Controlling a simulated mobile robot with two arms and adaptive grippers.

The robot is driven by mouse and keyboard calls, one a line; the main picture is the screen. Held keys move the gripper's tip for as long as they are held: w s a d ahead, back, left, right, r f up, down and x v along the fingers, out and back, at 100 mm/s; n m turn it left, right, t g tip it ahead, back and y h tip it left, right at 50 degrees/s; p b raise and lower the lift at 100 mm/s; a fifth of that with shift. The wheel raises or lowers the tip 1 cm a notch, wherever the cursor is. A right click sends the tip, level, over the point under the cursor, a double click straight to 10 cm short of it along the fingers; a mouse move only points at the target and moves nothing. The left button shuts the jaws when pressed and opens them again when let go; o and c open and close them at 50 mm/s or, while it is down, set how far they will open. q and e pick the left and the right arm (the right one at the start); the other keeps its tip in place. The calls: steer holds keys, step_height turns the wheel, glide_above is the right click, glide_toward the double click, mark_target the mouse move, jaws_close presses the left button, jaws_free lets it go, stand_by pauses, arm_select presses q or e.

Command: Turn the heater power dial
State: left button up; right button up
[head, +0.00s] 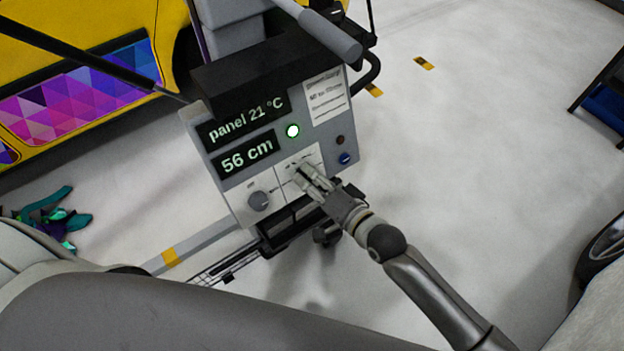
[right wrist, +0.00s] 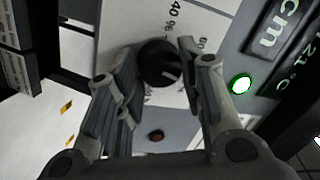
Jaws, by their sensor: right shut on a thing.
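The grey heater control panel (head: 228,185) stands tilted in the middle of the head view. Its displays read "panel 21 °C" and "56 cm", and a round green light (head: 292,131) glows beside them. My right gripper (head: 303,174) reaches the panel's lower part from the lower right. In the right wrist view a round black dial (right wrist: 160,64) with a pale pointer mark sits between its fingers, which are shut on it. "40 %" is printed beside this dial. In the head view the fingers mostly hide it. My left gripper is out of view.
Another dial (head: 258,201) sits lower left on the panel. A dark red button (head: 340,140) and a blue knob (head: 345,158) are at its right edge. A yellow vehicle (head: 60,65) with patterned wrap stands at left.

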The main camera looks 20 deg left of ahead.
steer(key=n+g+p, duration=0.1)
steer(key=n, duration=0.4)
steer(key=n+g, duration=0.1)
steer(key=n, duration=0.4)
steer(key=shift+w+d+r+n+p, duration=0.1)
steer(key=shift+w+r+n+p, duration=0.1)
steer(key=shift+n+p, duration=0.2)
steer(key=n+h+p, duration=0.1)
steer(key=n+p, duration=0.1)
steer(key=n, duration=0.3)
steer(key=shift+r+p, duration=0.2)
steer(key=shift+p, duration=0.1)
steer(key=n+p, duration=0.1)
steer(key=n, duration=0.1)
steer(key=n+h+p, duration=0.1)
steer(key=n+p, duration=0.1)
steer(key=n, duration=0.1)
steer(key=shift+s+a+n, duration=0.15)
steer(key=shift+a+n, duration=0.05)
steer(key=shift+n, duration=0.1)
steer(key=o, duration=1)
steer(key=shift+o, duration=0.2)
